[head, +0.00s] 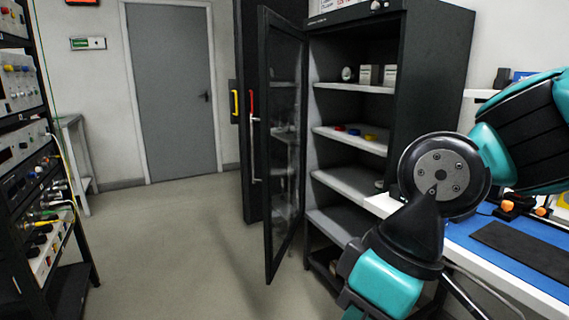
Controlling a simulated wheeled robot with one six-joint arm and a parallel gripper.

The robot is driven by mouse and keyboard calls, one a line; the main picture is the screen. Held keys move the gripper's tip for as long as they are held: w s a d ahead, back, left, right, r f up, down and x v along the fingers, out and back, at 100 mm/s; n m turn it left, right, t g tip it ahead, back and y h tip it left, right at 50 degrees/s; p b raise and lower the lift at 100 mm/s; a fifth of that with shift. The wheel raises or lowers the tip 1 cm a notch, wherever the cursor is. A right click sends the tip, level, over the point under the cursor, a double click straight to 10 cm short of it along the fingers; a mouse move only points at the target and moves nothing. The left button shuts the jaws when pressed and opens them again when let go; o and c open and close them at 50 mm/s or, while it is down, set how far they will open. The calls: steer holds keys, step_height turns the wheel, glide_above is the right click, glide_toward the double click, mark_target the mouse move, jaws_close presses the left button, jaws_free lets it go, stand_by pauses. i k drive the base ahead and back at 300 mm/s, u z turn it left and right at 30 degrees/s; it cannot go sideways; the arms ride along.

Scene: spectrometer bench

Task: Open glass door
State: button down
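The glass door (285,190) belongs to a tall black cabinet (428,85) in the middle of the head view. It has a dark frame and a clear pane, and it stands swung open to the left of the cabinet front. A long light vertical handle (254,152) shows at its left edge. My arm, teal and black, fills the right side of the view and hides the cabinet's lower right part. My gripper is outside the picture, so its state is not visible.
White cabinet shelves (352,140) hold small boxes, a round item and coloured pieces. A workbench with a blue mat (480,240) stands at right. An instrument rack (40,170) stands at left. The floor (180,240) between is clear, up to a grey room door (172,95).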

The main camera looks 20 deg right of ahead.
mark_target(268, 19)
steer(key=u, duration=0.25)
steer(key=i, duration=1.2)
steer(key=z, duration=0.45)
